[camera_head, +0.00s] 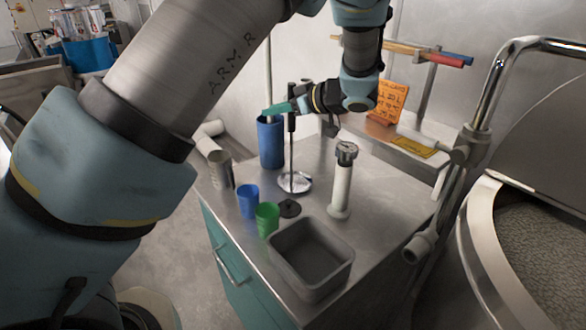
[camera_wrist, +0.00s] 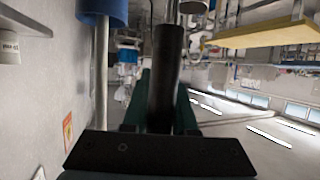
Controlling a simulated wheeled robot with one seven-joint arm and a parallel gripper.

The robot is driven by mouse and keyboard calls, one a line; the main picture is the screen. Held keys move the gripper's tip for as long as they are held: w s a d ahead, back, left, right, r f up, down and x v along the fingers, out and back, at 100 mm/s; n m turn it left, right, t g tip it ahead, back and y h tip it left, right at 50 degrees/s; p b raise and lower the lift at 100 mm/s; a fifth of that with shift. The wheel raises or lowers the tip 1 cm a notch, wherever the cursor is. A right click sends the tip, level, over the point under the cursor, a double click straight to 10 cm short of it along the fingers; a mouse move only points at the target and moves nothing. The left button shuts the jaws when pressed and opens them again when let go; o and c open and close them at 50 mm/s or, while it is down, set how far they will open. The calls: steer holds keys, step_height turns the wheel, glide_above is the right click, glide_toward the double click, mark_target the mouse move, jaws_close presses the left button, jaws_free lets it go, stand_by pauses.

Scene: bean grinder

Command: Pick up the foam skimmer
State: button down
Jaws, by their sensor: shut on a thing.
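The foam skimmer has a black upright handle, a thin shaft and a round metal disc (camera_head: 295,183) at its lower end. My gripper (camera_head: 287,108) has teal fingers and is shut on the handle near its top. In the wrist view the dark handle (camera_wrist: 166,75) stands between the teal fingers (camera_wrist: 160,115). The skimmer hangs roughly upright over the steel cabinet top (camera_head: 372,200). I cannot tell whether the disc touches the surface.
A tall blue container (camera_head: 270,142) stands behind left of the skimmer. A metal cup (camera_head: 221,170), blue cup (camera_head: 247,201), green cup (camera_head: 267,218), small black disc (camera_head: 289,208) and grey bin (camera_head: 312,262) are nearby. A white cylinder with a gauge (camera_head: 342,182) stands right. Pipes (camera_head: 487,90) rise further right.

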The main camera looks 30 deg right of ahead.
steer(key=shift+r, duration=0.1)
stand_by(0.3)
step_height(320, 180, up, 10)
steer(key=b, duration=0.2)
stand_by(0.9)
